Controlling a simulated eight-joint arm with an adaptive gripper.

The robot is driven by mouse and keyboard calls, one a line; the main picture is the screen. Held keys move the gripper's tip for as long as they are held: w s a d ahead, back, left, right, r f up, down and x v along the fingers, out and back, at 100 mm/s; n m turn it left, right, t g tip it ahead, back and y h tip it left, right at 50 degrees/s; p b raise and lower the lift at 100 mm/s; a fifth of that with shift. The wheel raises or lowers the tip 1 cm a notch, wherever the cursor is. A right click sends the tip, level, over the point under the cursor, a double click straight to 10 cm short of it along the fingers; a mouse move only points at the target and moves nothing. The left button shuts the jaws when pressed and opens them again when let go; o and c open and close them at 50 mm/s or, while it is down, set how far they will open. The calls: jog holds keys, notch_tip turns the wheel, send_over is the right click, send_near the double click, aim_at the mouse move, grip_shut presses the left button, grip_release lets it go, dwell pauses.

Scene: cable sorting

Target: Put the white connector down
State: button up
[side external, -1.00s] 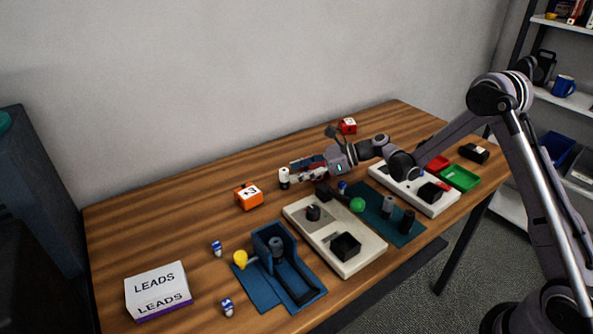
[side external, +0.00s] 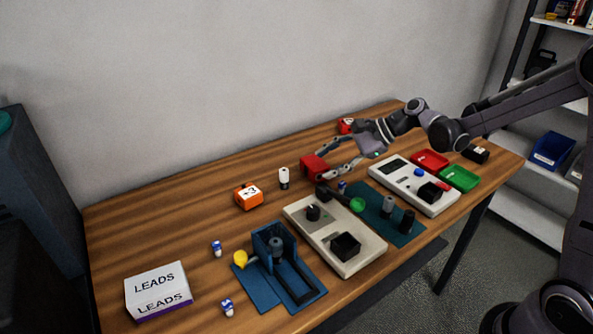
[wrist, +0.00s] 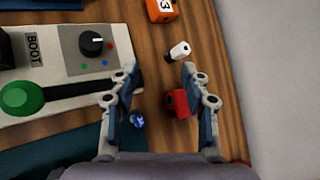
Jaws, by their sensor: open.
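The white connector (side external: 284,175), a white cylinder with a dark base, stands upright on the wooden table left of the red block. It also shows in the wrist view (wrist: 180,50), ahead of my fingertips and apart from them. My gripper (side external: 328,169) is open, with its fingers pointing left toward the red block (side external: 313,166). In the wrist view my gripper (wrist: 159,70) holds nothing. The red block (wrist: 178,103) shows between the fingers, near the right one; I cannot tell whether they touch.
An orange numbered block (side external: 248,197) sits left of the connector. A grey panel (side external: 352,262) with a knob (side external: 313,212) and a green-ended dark lever (side external: 357,204) lies in front. A blue stand (side external: 265,285) and LEADS box (side external: 158,290) are farther left. Bare table lies behind the connector.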

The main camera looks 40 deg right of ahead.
jog(key=s+r+n+h, duration=0.1)
jog(key=s+n, duration=0.1)
jog(key=s, duration=0.1)
jog(key=s+r+n+h, duration=0.1)
jog(key=s+n, duration=0.2)
jog(key=s, duration=0.1)
jog(key=s+a+r+n+h, duration=0.1)
jog(key=s+n, duration=0.2)
jog(key=shift+s+g+h, duration=0.15)
jog(key=shift+g+h, duration=0.25)
jog(key=s+d+n+t+h, duration=0.1)
jog(key=s+d+n+h, duration=0.2)
jog(key=s+n, duration=0.8)
jog(key=shift+s+f+h, duration=0.2)
jog(key=shift+f+h, duration=0.05)
jog(key=shift+h, duration=0.25)
